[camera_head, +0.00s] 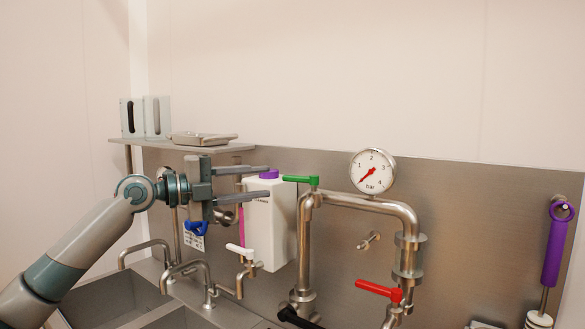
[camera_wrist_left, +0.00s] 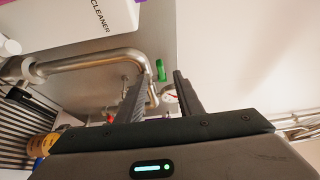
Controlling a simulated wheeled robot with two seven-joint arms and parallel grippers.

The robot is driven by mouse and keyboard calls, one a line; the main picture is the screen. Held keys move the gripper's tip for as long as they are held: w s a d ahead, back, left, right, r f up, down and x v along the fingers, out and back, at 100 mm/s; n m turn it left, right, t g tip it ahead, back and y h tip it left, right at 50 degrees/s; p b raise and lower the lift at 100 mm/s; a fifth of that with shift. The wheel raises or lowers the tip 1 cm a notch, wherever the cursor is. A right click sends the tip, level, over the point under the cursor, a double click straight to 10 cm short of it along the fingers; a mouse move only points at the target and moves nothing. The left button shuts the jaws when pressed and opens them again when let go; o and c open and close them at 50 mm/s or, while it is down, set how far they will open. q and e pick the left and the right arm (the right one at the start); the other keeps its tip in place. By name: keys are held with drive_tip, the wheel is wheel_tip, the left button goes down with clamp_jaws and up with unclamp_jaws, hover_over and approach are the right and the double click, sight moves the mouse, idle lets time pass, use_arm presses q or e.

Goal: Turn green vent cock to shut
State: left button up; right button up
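The green vent cock (camera_head: 301,181) sits on top of the left bend of the steel pipe. Its lever lies level and points left, toward my left gripper. My left gripper (camera_head: 263,182) is open and empty, left of the cock, with its fingers pointing right and a gap between tips and lever. In the left wrist view, the green lever (camera_wrist_left: 160,70) shows ahead, between the two open fingers (camera_wrist_left: 160,84). My right gripper is in neither view.
A white cleaner bottle (camera_head: 272,232) with a purple cap hangs behind my left gripper. A pressure gauge (camera_head: 372,171) stands right of the cock. A red lever (camera_head: 379,291) and black lever (camera_head: 300,319) are lower. A steel shelf (camera_head: 225,148) lies above left.

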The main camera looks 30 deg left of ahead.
sight(287, 178)
use_arm(q)
drive_tip(key=p+x, duration=0.4)
drive_tip(key=x, duration=0.4)
drive_tip(key=shift+r, duration=0.15)
drive_tip(key=shift+w+d, duration=0.3)
drive_tip(key=shift+w, duration=0.1)
drive_tip(key=shift+c, duration=0.4)
drive_tip(key=shift+f, duration=0.2)
clamp_jaws()
